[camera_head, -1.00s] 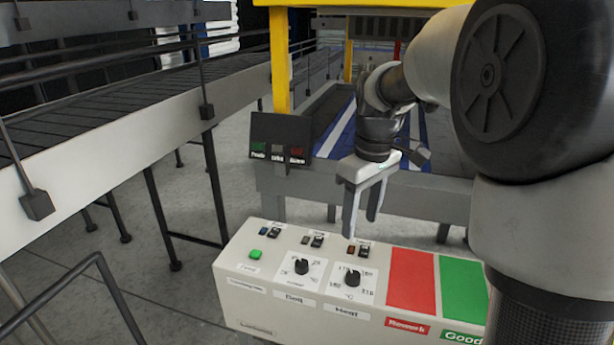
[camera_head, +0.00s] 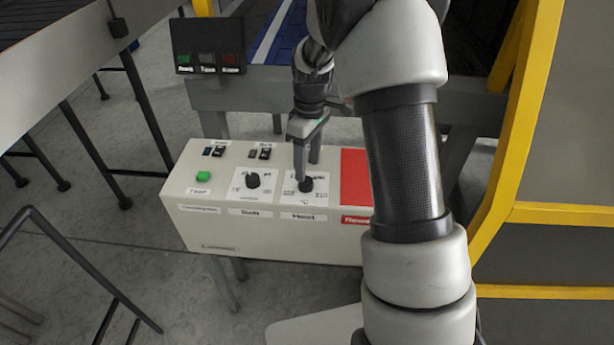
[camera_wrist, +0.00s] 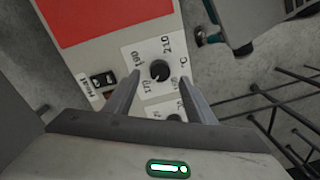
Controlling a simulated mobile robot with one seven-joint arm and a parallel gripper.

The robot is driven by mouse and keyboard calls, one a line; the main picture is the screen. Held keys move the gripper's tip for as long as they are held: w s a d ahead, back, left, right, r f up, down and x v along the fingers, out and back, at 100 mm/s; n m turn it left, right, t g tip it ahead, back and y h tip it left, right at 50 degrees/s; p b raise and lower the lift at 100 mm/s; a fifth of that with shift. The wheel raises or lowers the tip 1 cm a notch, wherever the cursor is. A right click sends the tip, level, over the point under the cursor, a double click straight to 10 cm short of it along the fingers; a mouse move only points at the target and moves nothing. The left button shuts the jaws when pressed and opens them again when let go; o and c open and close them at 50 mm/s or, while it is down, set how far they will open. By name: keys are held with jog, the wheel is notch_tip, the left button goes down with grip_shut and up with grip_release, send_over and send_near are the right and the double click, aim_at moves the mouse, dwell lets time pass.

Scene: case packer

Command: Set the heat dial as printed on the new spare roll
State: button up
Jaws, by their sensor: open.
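The heat dial (camera_head: 306,185) is a black knob on a white printed scale in the front panel, above the label "Heat". It also shows in the wrist view (camera_wrist: 159,70), with numbers such as 170, 190 and 210 around it; its exact setting is too small to tell. My gripper (camera_head: 307,170) points down over the heat dial with its fingers apart. In the wrist view my gripper (camera_wrist: 161,77) has one fingertip on each side of the knob, and I see no clear contact. The spare roll and its print are not in view.
A second black dial (camera_head: 253,180) sits left of the heat dial. A green button (camera_head: 203,176) and small switches (camera_head: 265,153) are on the same panel box. A red area (camera_head: 355,175) lies to the right, partly behind my arm. A yellow frame (camera_head: 505,190) stands at right.

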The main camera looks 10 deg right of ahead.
aim_at(307, 180)
notch_tip(307, 180, down, 5)
jog(key=shift+s+f, duration=0.1)
dwell(0.3)
jog(key=c, duration=1)
jog(key=shift+c, duration=0.2)
